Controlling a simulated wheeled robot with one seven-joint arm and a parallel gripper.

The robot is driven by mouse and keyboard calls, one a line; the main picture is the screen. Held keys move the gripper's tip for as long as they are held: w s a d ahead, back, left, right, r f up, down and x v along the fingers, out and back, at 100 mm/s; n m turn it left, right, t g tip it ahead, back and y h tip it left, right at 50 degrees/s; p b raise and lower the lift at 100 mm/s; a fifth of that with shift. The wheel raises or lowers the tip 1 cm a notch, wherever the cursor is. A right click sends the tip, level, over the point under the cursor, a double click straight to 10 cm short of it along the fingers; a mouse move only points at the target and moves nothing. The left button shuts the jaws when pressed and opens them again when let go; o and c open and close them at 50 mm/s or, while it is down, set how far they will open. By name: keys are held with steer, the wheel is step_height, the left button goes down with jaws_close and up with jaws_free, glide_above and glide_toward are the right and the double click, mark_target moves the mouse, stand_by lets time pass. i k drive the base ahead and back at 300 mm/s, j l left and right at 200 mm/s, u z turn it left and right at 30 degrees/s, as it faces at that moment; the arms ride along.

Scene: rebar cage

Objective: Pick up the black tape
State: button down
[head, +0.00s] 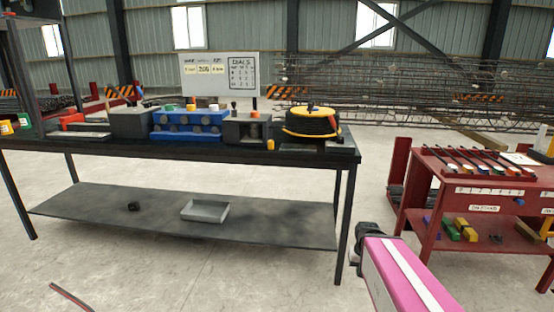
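A small black round object (134,206), which looks like the black tape, lies on the lower shelf of the dark workbench (270,218), left of a shallow grey tray (205,211). It is too small to make out in detail. My pink arm with a white stripe and a black joint shows at the lower right, in front of the bench and well apart from the black object. No gripper fingers can be made out.
The bench top holds a blue block rack (187,124), grey boxes, a yellow-and-black reel (312,122) and a white sign board (220,75). A red cart (425,185) stands at right. A thin red-and-black rod (72,298) lies on the floor. Floor before the bench is mostly clear.

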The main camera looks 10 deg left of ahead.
mark_target(134, 205)
steer(key=i+u, duration=0.15)
steer(key=u, duration=0.15)
steer(key=i+u, duration=0.15)
steer(key=u, duration=0.15)
steer(key=k+u, duration=0.1)
steer(key=u, duration=0.55)
steer(key=k+j+u, duration=0.15)
steer(key=u, duration=0.2)
steer(key=i+j+u, duration=0.45)
steer(key=i, duration=0.35)
steer(key=i+j+u, duration=0.2)
steer(key=i, duration=0.35)
steer(key=i+j+u, duration=0.2)
steer(key=i, duration=0.35)
steer(key=i+z, duration=0.1)
steer(key=i, duration=1.3)
steer(key=i+z, duration=0.55)
steer(key=z, duration=0.15)
steer(key=i+j+z, duration=0.15)
steer(key=z, duration=0.2)
steer(key=i+j+z, duration=0.1)
steer(key=i+z, duration=0.2)
steer(key=z, duration=0.15)
steer(key=i+j+z, duration=0.25)
steer(key=z, duration=0.25)
steer(key=i, duration=0.05)
